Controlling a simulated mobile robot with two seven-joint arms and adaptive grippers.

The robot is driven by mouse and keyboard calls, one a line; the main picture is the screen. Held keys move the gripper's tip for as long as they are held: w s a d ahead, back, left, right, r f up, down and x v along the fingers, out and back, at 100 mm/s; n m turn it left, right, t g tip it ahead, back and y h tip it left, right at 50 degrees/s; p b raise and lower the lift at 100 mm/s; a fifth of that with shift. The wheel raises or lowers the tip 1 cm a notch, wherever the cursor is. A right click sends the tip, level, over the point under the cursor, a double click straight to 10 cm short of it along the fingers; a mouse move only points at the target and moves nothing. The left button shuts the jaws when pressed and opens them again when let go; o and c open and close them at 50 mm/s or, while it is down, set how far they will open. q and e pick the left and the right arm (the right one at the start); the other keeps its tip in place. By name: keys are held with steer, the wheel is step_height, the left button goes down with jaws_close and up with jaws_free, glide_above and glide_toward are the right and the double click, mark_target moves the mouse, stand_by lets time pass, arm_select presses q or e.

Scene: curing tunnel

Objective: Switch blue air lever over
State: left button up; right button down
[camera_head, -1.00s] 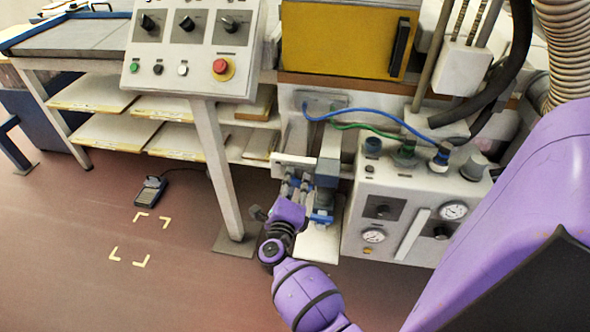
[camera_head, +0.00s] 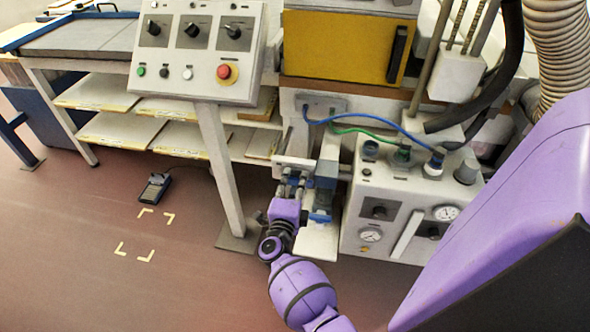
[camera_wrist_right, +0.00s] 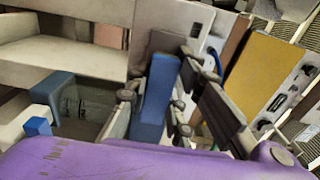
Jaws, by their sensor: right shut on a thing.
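My right gripper (camera_head: 292,181) is in front of the pale bracket under the machine, left of a blue-grey valve body (camera_head: 324,198). In the right wrist view, a long blue bar (camera_wrist_right: 155,100), which looks like the blue air lever, stands between the two fingers of my right gripper (camera_wrist_right: 158,112). The gripper is shut on it. In the head view the lever is largely hidden by the fingers, so I cannot tell its exact position. My left gripper is out of view.
A pneumatic box (camera_head: 385,215) with gauges stands close on the right. A control console (camera_head: 195,60) on a slanted post (camera_head: 220,165) stands close on the left. Shelves (camera_head: 110,130) are behind.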

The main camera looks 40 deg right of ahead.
steer(key=shift+f, duration=0.1)
steer(key=c, duration=1.7)
jaws_free()
steer(key=shift+o, duration=0.9)
steer(key=v, duration=1.2)
steer(key=shift+s+a, duration=0.1)
steer(key=shift+s, duration=0.05)
